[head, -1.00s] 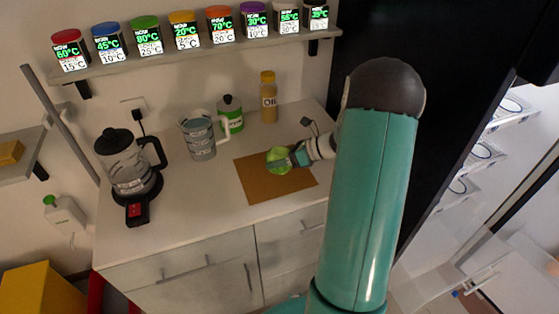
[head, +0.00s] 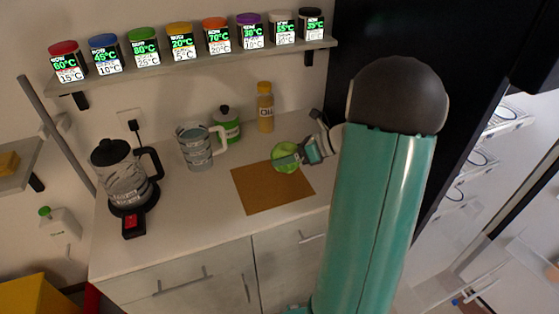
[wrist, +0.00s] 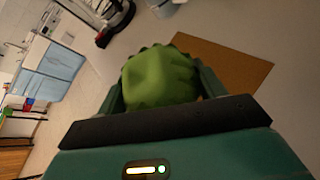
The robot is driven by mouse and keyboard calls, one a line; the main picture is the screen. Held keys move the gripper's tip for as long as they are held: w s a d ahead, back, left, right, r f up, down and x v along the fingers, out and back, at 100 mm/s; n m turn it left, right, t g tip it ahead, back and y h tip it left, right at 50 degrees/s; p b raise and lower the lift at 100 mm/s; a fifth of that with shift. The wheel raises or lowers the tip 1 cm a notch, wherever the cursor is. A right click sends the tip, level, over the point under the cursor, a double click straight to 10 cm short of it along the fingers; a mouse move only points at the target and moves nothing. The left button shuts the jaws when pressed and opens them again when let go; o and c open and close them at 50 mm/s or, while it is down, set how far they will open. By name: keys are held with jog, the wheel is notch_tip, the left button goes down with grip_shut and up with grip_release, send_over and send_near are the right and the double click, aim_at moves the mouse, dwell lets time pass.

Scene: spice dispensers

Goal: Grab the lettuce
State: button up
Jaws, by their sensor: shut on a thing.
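The lettuce (head: 284,163) is a round green head above the far right part of the brown cutting board (head: 262,191) on the counter. My gripper (head: 300,157) reaches it from the right and is shut on it. In the wrist view the lettuce (wrist: 160,78) sits between the two fingers, and the board (wrist: 222,62) shows behind it, apart from it. The lettuce looks raised off the board. The fingertips are partly hidden by the lettuce.
A kettle (head: 122,180) stands at the counter's left. A measuring jug (head: 196,148), a green canister (head: 227,124) and an oil bottle (head: 265,108) stand behind the board. A shelf (head: 190,68) of several spice dispensers hangs above. The counter's front left (head: 185,215) is clear.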

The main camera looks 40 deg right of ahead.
jog(key=s+d+r, duration=0.1)
jog(key=s+r, duration=0.4)
jog(key=s, duration=0.5)
jog(key=shift+d, duration=0.35)
